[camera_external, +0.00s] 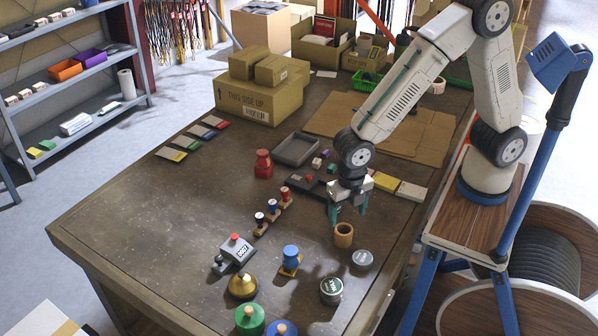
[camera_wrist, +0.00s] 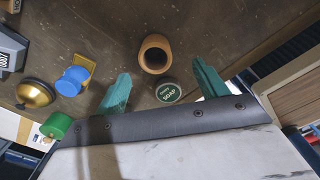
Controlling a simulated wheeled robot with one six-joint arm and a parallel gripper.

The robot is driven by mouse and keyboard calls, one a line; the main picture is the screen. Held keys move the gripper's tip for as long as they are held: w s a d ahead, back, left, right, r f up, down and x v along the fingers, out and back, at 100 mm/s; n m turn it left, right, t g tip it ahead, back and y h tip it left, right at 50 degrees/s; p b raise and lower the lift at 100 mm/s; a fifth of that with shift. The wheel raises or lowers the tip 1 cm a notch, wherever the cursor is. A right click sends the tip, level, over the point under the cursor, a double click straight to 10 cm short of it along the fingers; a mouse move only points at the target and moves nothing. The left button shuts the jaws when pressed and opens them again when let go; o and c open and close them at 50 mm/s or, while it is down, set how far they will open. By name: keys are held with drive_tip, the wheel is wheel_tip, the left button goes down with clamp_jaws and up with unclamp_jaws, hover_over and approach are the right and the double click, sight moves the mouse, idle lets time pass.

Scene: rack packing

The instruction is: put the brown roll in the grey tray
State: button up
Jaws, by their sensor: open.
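The brown roll (camera_external: 343,235) is a short hollow tube standing upright on the table near its right edge. It also shows in the wrist view (camera_wrist: 155,62), top centre, with its dark opening facing up. The grey tray (camera_external: 296,150) lies near the middle of the table, up and left of the roll; it looks empty and is not in the wrist view. My gripper (camera_external: 347,211) points down above the table, close to the roll. Its teal fingers are open, and in the wrist view (camera_wrist: 161,72) they are wide apart with nothing held between them.
A red bottle (camera_external: 263,164) is beside the tray.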

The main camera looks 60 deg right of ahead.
sight(344, 229)
drive_tip(key=shift+w+n, duration=0.1)
drive_tip(key=shift+n, duration=0.3)
drive_tip(key=shift+f, duration=0.3)
drive_tip(key=f, duration=0.7)
drive_tip(key=shift+w+a+f, duration=0.15)
drive_tip(key=shift+w+a, duration=0.05)
drive_tip(key=c, duration=1.1)
drive_tip(key=shift+c, duration=0.2)
